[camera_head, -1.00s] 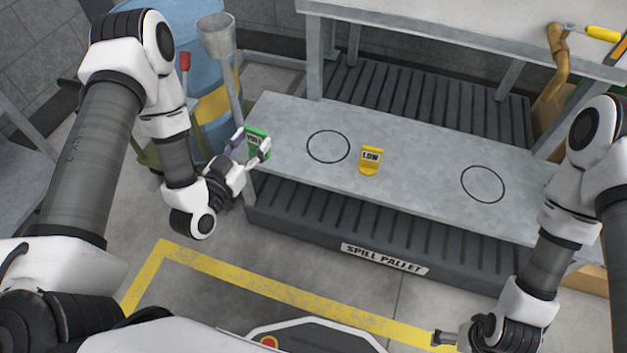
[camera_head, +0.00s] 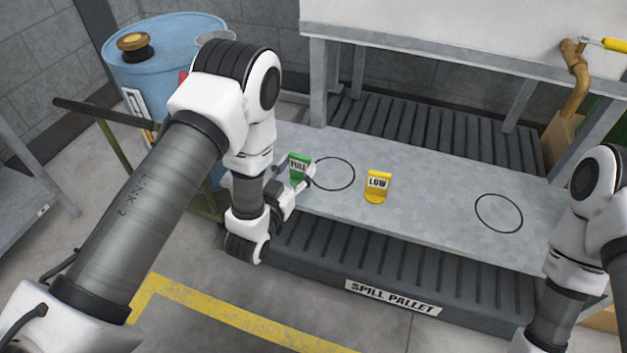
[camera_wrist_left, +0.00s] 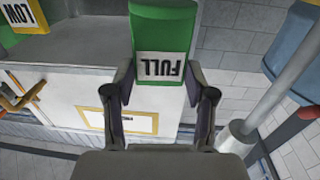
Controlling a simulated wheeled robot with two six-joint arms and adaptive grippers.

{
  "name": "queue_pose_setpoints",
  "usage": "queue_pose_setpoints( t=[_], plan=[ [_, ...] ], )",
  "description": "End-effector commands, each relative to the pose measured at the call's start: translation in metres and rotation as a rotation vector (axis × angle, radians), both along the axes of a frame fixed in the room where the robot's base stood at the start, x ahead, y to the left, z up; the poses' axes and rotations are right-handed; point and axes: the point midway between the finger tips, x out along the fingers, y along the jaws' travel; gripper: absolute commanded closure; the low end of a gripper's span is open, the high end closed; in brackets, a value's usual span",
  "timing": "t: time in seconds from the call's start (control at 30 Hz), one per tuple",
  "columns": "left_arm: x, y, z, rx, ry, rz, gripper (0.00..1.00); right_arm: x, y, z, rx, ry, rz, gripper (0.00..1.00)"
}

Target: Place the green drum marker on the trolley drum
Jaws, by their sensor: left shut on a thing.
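The green drum marker (camera_head: 299,167), labelled FULL, is held by my left gripper (camera_head: 293,180) above the left part of the grey shelf. In the left wrist view the marker (camera_wrist_left: 161,45) stands between the two fingers of the left gripper (camera_wrist_left: 160,100), its label upside down. The blue trolley drum (camera_head: 165,60), with a brass-coloured cap on top, stands behind at the left, partly hidden by my left arm. My right arm shows at the right edge, but its gripper is out of view.
A yellow LOW marker (camera_head: 377,187) stands on the grey shelf (camera_head: 430,190) between two black circles. The spill pallet (camera_head: 390,278) lies below. A dark trolley handle (camera_head: 85,108) sticks out left of the drum. A brass tap (camera_head: 574,75) is at the upper right.

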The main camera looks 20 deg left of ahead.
Motion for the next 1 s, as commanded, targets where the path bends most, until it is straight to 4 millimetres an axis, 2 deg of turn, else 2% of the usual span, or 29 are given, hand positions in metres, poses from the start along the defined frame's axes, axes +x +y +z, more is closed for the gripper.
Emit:
queue_pose_setpoints(
  t=[0.03,0.23,0.3,0.37,0.43,0.8,0.83,0.87,0.9,1.0],
  plan=[
    [0.007,-0.010,-0.003,0.002,-0.003,-0.005,0.74,0.000,0.000,-0.006,0.000,0.000,0.000,0.00],
    [0.023,-0.028,-0.004,0.001,-0.002,-0.001,0.74,0.000,0.000,-0.010,0.000,0.000,0.000,0.00],
    [0.029,-0.036,-0.011,-0.001,0.000,0.000,0.74,0.000,0.000,-0.016,0.000,-0.001,0.000,0.00],
    [0.028,-0.033,-0.028,-0.003,0.003,0.004,0.74,0.000,0.000,-0.024,0.000,-0.001,0.000,0.00],
    [0.028,-0.033,-0.036,-0.003,0.003,0.004,0.74,0.000,0.000,-0.027,0.000,0.000,0.000,0.00],
    [0.028,-0.033,-0.039,-0.001,0.001,0.003,0.74,0.000,0.000,-0.027,0.000,0.000,0.000,0.00],
    [0.028,-0.033,-0.038,-0.001,0.001,0.003,0.34,0.000,0.000,-0.026,0.000,0.000,0.000,0.00],
    [0.028,-0.033,-0.038,-0.001,0.001,0.003,0.23,0.000,0.000,-0.026,0.000,0.000,0.000,0.00],
    [0.028,-0.033,-0.038,-0.001,0.001,0.003,0.20,0.000,0.000,-0.026,0.000,0.000,0.000,0.00],
    [0.027,-0.033,-0.038,-0.001,0.001,0.002,0.20,0.000,0.000,-0.026,0.000,0.000,0.000,0.00]
  ],
)
